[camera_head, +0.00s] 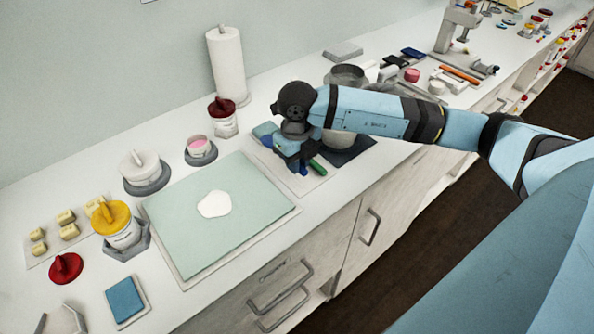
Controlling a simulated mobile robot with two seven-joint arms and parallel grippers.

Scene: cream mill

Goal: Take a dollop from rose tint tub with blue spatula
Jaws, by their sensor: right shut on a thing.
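The rose tint tub (199,155) stands open in a dark grey holder behind the green mat, with pink cream showing inside. My right gripper (299,168) is low over a pale tray to the right of the mat, apart from the tub. It is shut on the blue spatula (303,169), mostly hidden by the gripper; only a bit of blue shows at the fingers. A green-handled tool (318,167) lies right beside it. My left gripper is not in view.
A green mat (185,215) with a white cream patch (214,204) fills the middle counter. Lidded tubs stand around it: white (139,166), yellow (115,222) and dark red (223,117). A red lid (66,268) lies at left. A paper roll (226,65) stands behind.

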